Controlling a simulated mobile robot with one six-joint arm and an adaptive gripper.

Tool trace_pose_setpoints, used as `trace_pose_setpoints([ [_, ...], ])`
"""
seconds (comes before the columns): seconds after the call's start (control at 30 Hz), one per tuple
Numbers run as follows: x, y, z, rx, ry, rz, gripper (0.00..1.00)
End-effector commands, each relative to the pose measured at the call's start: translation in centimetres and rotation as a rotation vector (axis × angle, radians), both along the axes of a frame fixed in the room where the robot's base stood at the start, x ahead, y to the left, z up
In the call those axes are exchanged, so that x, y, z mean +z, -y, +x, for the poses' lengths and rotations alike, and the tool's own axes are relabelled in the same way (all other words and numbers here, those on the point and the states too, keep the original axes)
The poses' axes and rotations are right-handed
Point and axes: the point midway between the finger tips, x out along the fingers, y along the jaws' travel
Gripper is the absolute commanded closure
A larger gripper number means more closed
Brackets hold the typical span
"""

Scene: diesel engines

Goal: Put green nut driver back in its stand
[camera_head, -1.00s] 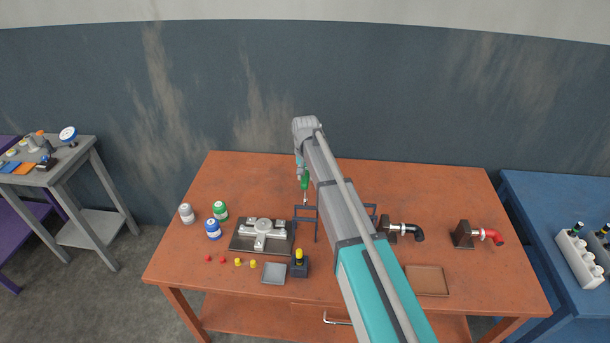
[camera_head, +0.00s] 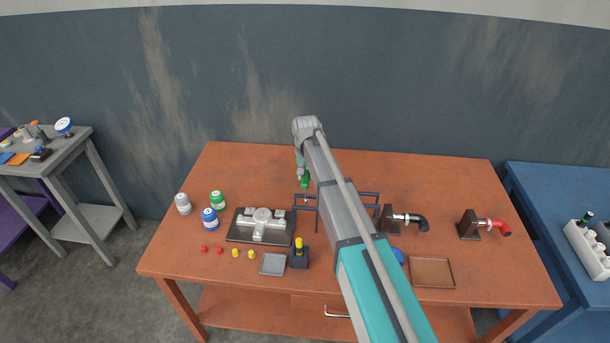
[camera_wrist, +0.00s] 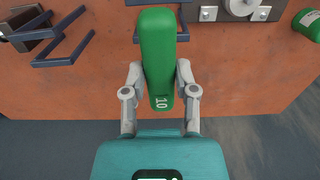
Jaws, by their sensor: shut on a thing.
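The green nut driver (camera_head: 306,181) is held above the back of the orange table, with its handle up and shaft pointing down. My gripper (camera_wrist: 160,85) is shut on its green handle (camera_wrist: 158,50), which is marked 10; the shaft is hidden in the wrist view. A dark blue bar frame (camera_head: 305,207), perhaps the stand, is just below the driver and partly hidden by my arm. Its bars also show in the wrist view (camera_wrist: 60,60). I cannot tell whether the driver's tip touches it.
A metal engine part on a plate (camera_head: 260,226) lies left of the frame, with several cans (camera_head: 210,219) beyond. A yellow-handled tool (camera_head: 299,246) stands in a dark block in front. Pipe fittings (camera_head: 403,219) and a brown tray (camera_head: 431,272) are at right. The table's back left is clear.

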Motion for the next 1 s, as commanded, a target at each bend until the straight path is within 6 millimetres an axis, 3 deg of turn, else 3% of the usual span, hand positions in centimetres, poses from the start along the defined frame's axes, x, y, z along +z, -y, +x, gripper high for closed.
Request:
trace_pose_setpoints([
  [1.0, -6.8, 0.1, 0.0, -0.001, 0.0, 0.0, 1.0],
])
